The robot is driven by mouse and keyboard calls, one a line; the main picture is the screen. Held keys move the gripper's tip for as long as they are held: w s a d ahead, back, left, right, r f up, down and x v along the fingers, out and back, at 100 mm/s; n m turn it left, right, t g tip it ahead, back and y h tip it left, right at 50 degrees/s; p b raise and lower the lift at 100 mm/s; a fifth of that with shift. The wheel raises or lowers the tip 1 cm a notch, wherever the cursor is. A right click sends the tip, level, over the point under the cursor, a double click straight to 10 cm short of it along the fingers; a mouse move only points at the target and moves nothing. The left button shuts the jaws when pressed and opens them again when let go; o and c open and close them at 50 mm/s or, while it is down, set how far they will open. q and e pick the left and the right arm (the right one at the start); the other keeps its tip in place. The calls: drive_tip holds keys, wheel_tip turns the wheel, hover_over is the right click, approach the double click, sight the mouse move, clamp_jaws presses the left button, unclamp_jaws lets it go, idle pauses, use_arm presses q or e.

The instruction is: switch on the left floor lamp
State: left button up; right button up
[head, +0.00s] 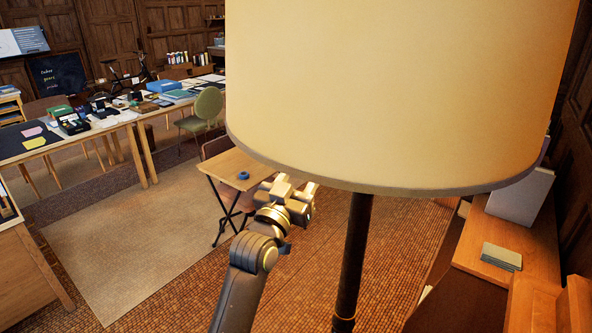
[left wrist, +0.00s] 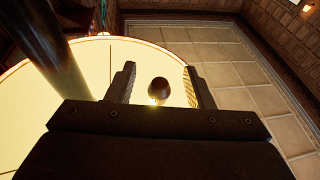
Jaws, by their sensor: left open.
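A floor lamp with a large cream-yellow shade (head: 400,85) and a dark pole (head: 355,250) stands close in front of me in the head view. My left gripper (head: 303,192) is just under the shade's lower rim, left of the pole. In the left wrist view the gripper (left wrist: 159,72) is open, its two fingers apart. A small dark round knob (left wrist: 158,90) shows between the fingers, with no clear contact. The bright inside of the shade (left wrist: 95,62) lies behind it, and the pole (left wrist: 52,60) crosses the upper left. My right gripper is not in view.
A small wooden table (head: 232,166) with a blue ring-shaped item stands beyond my left arm. A wooden desk (head: 475,240) with grey books (head: 501,257) is at the right. Long tables with supplies (head: 100,122) stand at the back left. The rug (head: 130,245) is clear.

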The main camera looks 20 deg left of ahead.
use_arm(q)
drive_tip(key=shift+s+a+f, duration=0.1)
drive_tip(key=shift+s+f, duration=0.15)
drive_tip(key=shift+s, duration=0.2)
drive_tip(key=b+v, duration=0.1)
drive_tip(key=v, duration=0.6)
drive_tip(key=shift+b, duration=0.3)
